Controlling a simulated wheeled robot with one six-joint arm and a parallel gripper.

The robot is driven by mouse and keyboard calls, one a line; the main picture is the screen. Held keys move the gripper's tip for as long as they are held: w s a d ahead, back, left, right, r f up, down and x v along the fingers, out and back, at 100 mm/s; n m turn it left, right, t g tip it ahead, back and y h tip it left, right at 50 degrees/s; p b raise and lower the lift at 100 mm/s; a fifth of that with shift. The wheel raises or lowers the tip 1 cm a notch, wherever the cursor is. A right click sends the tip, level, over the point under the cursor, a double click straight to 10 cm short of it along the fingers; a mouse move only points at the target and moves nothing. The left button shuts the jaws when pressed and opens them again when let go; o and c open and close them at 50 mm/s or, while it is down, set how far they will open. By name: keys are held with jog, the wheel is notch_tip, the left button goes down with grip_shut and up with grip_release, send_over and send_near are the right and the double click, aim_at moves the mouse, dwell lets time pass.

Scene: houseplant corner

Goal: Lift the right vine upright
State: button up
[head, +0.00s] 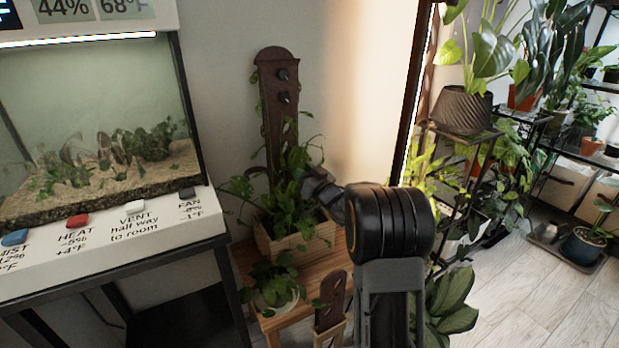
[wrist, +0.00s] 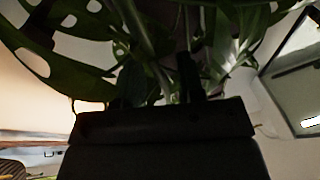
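A leafy plant (head: 285,205) grows in a light wooden planter box (head: 285,243), with a tall brown board (head: 278,115) behind it. The board carries two dark knobs or clips (head: 285,88) near its top. Vine leaves (head: 303,155) rise at the right of the board's lower half; single stems are hard to separate. My gripper (head: 315,190) reaches in from the right among the leaves. In the wrist view, my gripper's (wrist: 162,85) dark fingers look apart, with green stems (wrist: 165,60) and holed leaves (wrist: 60,60) beyond and around them. The shaded fingertips are partly lost in foliage.
A glass terrarium (head: 95,130) stands on a white-topped stand with coloured buttons at the left. A small potted plant (head: 277,290) and a small brown board (head: 332,300) stand in front of the planter. Plant shelves (head: 465,140) fill the right side; pale floor (head: 530,300) shows below.

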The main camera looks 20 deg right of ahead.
jog(key=p+v, duration=0.2)
jog(key=v, duration=1.1)
jog(key=shift+s+p, duration=0.3)
jog(key=shift+p, duration=0.1)
jog(key=shift+s+d+r+p, duration=0.1)
jog(key=shift+r+p, duration=0.05)
jog(key=shift+r, duration=0.3)
jog(key=shift+s+d+r+p, duration=0.1)
jog(key=shift+r+p, duration=0.05)
jog(key=shift+r, duration=0.3)
jog(key=shift+c, duration=0.2)
jog(key=w+a+m+g, duration=0.1)
jog(key=w+m, duration=0.3)
jog(key=m, duration=0.8)
jog(key=w+a+m, duration=0.1)
jog(key=w+m, duration=0.4)
jog(key=m, duration=0.6)
jog(key=w+a+m+g+b, duration=0.1)
jog(key=w+m, duration=0.3)
jog(key=m, duration=0.8)
jog(key=shift+w+a+r+m+g, duration=0.2)
jog(key=shift+w+a+m+g, duration=0.05)
jog(key=shift+a+m+g, duration=0.05)
